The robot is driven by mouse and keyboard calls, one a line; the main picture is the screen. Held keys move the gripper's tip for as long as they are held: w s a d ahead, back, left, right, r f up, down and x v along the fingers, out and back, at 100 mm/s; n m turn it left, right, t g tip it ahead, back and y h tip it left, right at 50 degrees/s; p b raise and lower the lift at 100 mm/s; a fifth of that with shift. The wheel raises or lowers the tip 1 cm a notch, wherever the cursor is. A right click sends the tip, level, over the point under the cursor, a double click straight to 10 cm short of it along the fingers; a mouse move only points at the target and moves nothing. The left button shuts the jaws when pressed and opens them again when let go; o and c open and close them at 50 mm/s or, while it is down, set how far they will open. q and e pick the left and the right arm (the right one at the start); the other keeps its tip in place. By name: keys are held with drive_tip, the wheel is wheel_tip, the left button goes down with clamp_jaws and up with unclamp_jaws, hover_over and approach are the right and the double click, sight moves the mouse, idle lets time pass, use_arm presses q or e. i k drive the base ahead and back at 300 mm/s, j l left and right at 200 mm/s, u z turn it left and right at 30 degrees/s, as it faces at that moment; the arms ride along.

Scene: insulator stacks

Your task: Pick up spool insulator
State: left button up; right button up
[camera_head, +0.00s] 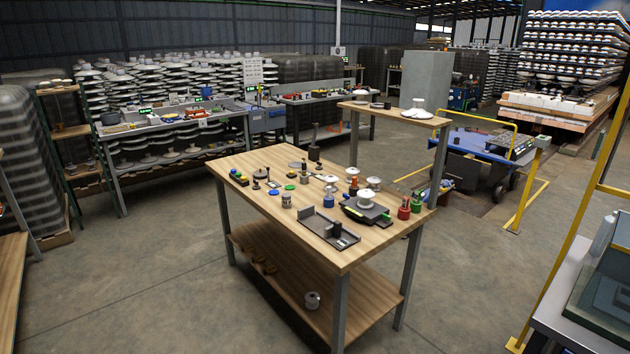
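A wooden workbench (250,168) stands in the middle of the head view with many small parts on it. Several spool-like pieces show, and I cannot tell for sure which one is the spool insulator. A white one (366,198) sits on a dark device near the bench's right end. A small grey one (286,201) stands near the front edge. Neither of my grippers is in view.
A dark tray (320,230) lies at the bench's near edge. A raised shelf (375,111) stands behind its right end. A yellow frame (573,190) and grey table (570,315) stand at the right. The concrete floor (150,275) left of the bench is clear.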

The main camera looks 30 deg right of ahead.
sight(365, 203)
drive_tip(key=i+j+z, duration=0.15)
drive_tip(key=i+z, duration=0.15)
drive_tip(key=i, duration=1.3)
